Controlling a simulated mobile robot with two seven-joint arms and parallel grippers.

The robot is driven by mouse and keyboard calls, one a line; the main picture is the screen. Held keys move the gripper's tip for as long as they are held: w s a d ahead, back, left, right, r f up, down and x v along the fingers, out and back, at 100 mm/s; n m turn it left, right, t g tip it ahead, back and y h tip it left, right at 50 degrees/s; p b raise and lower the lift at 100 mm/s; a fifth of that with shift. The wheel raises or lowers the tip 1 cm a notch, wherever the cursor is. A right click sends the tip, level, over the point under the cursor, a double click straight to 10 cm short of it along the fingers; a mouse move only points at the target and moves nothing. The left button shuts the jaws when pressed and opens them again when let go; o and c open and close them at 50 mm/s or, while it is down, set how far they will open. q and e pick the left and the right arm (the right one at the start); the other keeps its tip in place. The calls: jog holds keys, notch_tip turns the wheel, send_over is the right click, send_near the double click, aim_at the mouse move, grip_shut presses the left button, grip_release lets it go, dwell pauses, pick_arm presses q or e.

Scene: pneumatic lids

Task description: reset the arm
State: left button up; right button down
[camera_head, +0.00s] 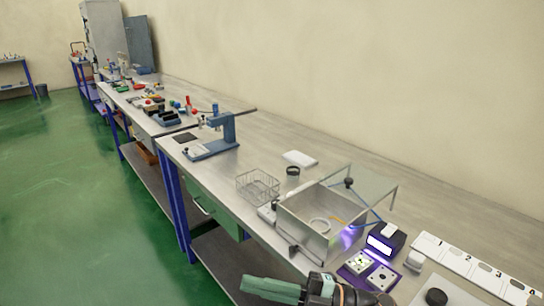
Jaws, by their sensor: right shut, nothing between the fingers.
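My right gripper (268,288) is low at the bottom edge of the head view, in front of the bench, with its arm cut off by the frame. It is shut and empty, with nothing between the fingers, and touches no object that I can see. My left gripper is not in view. A metal box (300,213) stands on the bench beyond the right gripper, with a clear lid (362,187) raised and a ring-like part inside.
The steel bench (262,140) runs away to the upper left. A wire basket (257,187) and a blue press (222,135) stand left of the box. A lit purple device (385,240) and a numbered white strip (470,262) are at right. Green floor lies open at left.

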jog(key=w+d+f+m+t+h, duration=0.2)
jog(key=d+f+m+t+h, duration=1.05)
jog(key=m, duration=0.75)
jog(key=s+d+f+m+g+h, duration=0.2)
jog(key=s+d+f+m+g, duration=0.1)
jog(key=s+f, duration=0.4)
jog(key=s+d+f+m+g+h, duration=0.3)
jog(key=s+f, duration=0.5)
jog(key=f, duration=0.3)
jog(key=shift+d+f+p, duration=0.25)
jog(key=shift+p, duration=0.2)
